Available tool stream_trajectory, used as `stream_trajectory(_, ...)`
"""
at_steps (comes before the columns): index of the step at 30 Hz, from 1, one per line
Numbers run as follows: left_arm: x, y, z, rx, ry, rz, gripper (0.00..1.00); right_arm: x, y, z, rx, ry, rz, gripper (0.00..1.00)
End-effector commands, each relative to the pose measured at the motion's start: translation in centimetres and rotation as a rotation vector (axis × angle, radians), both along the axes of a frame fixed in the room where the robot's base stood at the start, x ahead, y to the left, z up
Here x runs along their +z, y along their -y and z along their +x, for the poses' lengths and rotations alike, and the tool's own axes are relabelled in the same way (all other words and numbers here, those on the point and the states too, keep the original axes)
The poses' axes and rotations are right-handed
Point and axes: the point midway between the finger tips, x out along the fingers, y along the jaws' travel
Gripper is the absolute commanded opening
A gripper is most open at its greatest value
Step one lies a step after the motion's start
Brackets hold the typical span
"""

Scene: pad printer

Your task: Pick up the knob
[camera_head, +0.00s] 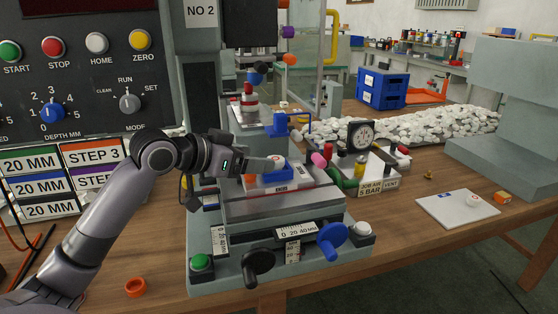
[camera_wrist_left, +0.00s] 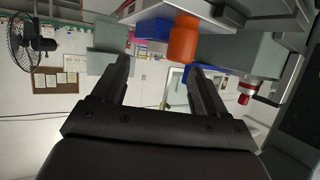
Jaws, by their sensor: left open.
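An orange round piece (camera_wrist_left: 183,38), which looks like the knob, shows between and beyond my left fingertips in the left wrist view. In the head view it sits at the blue holder (camera_head: 275,178) on the machine's table, mostly hidden by my fingers. My left gripper (camera_head: 272,163) reaches in from the left, level with the holder. It also shows in the left wrist view (camera_wrist_left: 160,66), with its fingers apart and nothing clearly held. I cannot tell whether a finger touches the piece. My right gripper is not in view.
A blue crank (camera_head: 331,240) and a black crank (camera_head: 258,266) stick out in front. A gauge (camera_head: 360,137) stands to the right. A white card (camera_head: 450,210) lies farther right. An orange ring (camera_head: 136,287) lies at front left.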

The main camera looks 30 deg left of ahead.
Motion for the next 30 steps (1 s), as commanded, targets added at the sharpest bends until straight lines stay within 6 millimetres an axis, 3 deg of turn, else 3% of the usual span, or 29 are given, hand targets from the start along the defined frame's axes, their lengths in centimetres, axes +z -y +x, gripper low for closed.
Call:
stream_trajectory(12,-2.1,1.0,4.6,-0.001,0.001,-0.002,0.73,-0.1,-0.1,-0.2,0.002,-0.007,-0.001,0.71)
stream_trajectory(21,-2.7,1.2,5.1,-0.001,-0.008,0.002,0.73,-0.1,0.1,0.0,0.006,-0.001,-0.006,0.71)
stream_trajectory(23,-2.7,1.2,5.1,-0.001,-0.009,0.002,0.59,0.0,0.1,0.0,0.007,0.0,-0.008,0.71)
stream_trajectory(27,-2.9,1.2,5.0,-0.001,-0.013,0.002,0.14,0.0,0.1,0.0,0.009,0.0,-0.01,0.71)
stream_trajectory(29,-2.9,1.2,5.0,-0.001,-0.014,0.002,0.13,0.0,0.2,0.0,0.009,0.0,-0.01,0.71)
stream_trajectory(30,-2.9,1.2,5.0,-0.001,-0.015,0.001,0.09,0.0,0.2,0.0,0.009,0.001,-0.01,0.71)
